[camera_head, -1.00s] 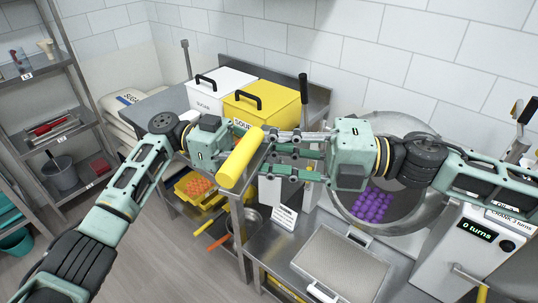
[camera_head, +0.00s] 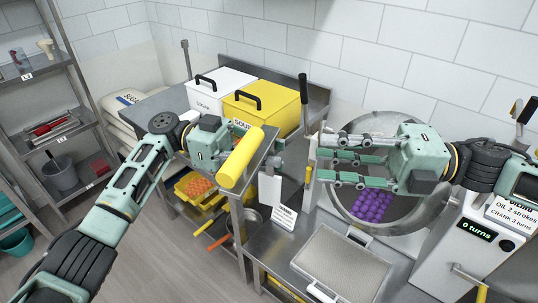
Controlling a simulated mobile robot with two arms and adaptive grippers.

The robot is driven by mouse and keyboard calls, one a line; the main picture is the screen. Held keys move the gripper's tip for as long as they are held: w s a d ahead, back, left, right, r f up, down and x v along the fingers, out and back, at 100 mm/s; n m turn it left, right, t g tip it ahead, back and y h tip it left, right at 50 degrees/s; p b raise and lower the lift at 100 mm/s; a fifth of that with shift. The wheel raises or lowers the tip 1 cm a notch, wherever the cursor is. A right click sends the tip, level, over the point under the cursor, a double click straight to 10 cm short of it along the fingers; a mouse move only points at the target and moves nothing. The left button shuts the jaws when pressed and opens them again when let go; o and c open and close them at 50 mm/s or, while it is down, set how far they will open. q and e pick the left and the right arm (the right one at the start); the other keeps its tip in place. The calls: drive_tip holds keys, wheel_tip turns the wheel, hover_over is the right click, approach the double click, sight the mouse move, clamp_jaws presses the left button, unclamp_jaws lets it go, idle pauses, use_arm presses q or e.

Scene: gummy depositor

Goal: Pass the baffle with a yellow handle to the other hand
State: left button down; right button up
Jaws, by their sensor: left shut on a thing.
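The baffle's thick yellow handle (camera_head: 241,158) is tilted in front of my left gripper (camera_head: 226,147), left of the picture's middle. My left gripper is shut on the baffle; its fingertips are mostly hidden behind the handle. A grey metal part shows just right of the handle, but I cannot tell how much of it belongs to the baffle. My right gripper (camera_head: 333,157) is open and empty, its fingers spread and pointing left. A clear gap separates it from the handle.
A white bin (camera_head: 212,98) and a yellow bin (camera_head: 257,112) stand behind on the counter. A round metal kettle (camera_head: 418,240) with purple pieces is below my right gripper. A flat lidded tray (camera_head: 343,262) is in front, and the control box (camera_head: 476,255) is at right.

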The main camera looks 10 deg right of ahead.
drive_tip(key=w+d+f+m+t, duration=0.25)
drive_tip(key=w+m+t, duration=0.45)
drive_tip(key=w+m, duration=0.45)
drive_tip(key=w+d+f+m+t+h, duration=0.3)
drive_tip(key=w+f+m+t+h, duration=0.4)
drive_tip(key=f+m, duration=0.5)
wheel_tip(320, 180, down, 26)
drive_tip(key=s+m+g+h, duration=0.1)
drive_tip(key=m+g+h, duration=0.45)
drive_tip(key=m, duration=1.15)
drive_tip(key=s+a+f+g+h, duration=0.1)
drive_tip(key=s+f+g, duration=0.2)
drive_tip(key=s+f, duration=0.8)
drive_tip(key=s+f+g+h, duration=0.1)
drive_tip(key=s+f+g, duration=0.2)
drive_tip(key=s+f, duration=0.8)
drive_tip(key=s+f+n+g+h, duration=0.1)
drive_tip(key=s+f+n+g, duration=0.1)
drive_tip(key=s+f, duration=0.4)
drive_tip(key=s+f+n+g, duration=0.2)
drive_tip(key=s+f+n, duration=0.3)
drive_tip(key=s, duration=0.8)
drive_tip(key=s+f+n+g+h, duration=0.1)
drive_tip(key=s+f+n+g, duration=0.2)
drive_tip(key=s+f, duration=0.4)
drive_tip(key=s, duration=0.3)
drive_tip(key=shift+s+d+f+n+h, duration=0.15)
drive_tip(key=shift+s+d+n+h, duration=0.2)
